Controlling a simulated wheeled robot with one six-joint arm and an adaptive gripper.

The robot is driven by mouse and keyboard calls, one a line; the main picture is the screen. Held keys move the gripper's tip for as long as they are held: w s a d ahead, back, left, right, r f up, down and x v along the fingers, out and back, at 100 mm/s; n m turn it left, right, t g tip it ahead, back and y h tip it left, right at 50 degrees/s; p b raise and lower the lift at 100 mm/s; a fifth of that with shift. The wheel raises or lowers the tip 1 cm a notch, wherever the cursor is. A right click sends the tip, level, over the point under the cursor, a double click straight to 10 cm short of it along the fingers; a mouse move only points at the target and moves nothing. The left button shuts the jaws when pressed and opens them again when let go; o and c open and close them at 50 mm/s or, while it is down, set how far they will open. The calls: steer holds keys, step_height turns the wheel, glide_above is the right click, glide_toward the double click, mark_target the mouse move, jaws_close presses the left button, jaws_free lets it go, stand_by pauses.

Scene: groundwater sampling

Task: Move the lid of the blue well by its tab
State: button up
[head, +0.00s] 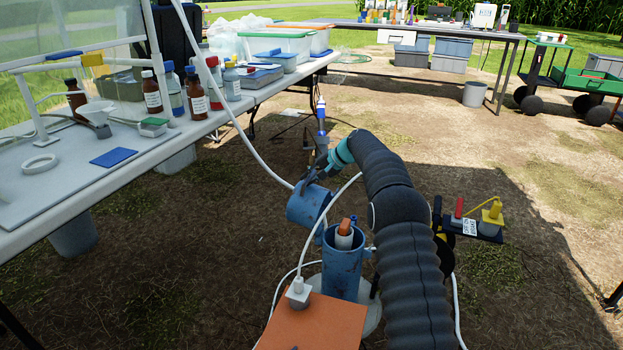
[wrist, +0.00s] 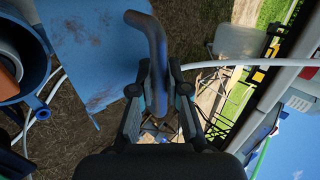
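The blue well (head: 342,268) stands upright beside my arm, its top open, with an orange-tipped pipe inside. Its blue lid (head: 303,207) is raised and tilted to the left of the opening. In the wrist view the lid (wrist: 92,45) is a worn, rust-stained blue plate, and the well's rim (wrist: 44,75) shows at the left. The bent blue-grey tab (wrist: 158,50) runs between the fingers of my gripper (wrist: 160,78), which look closed against its sides. In the head view my gripper (head: 312,174) is just above the lid.
A white tube (head: 262,160) passes close left of the lid, and another rises from an orange box (head: 315,322) in front. A table (head: 95,190) with bottles stands at left. A small stand with red and yellow parts (head: 478,220) is right of my arm.

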steer(key=o, duration=0.3)
steer(key=shift+d+r, duration=0.1)
steer(key=v, duration=1.1)
steer(key=shift+d+r, duration=0.25)
steer(key=shift+d, duration=0.05)
steer(key=shift+s, duration=0.15)
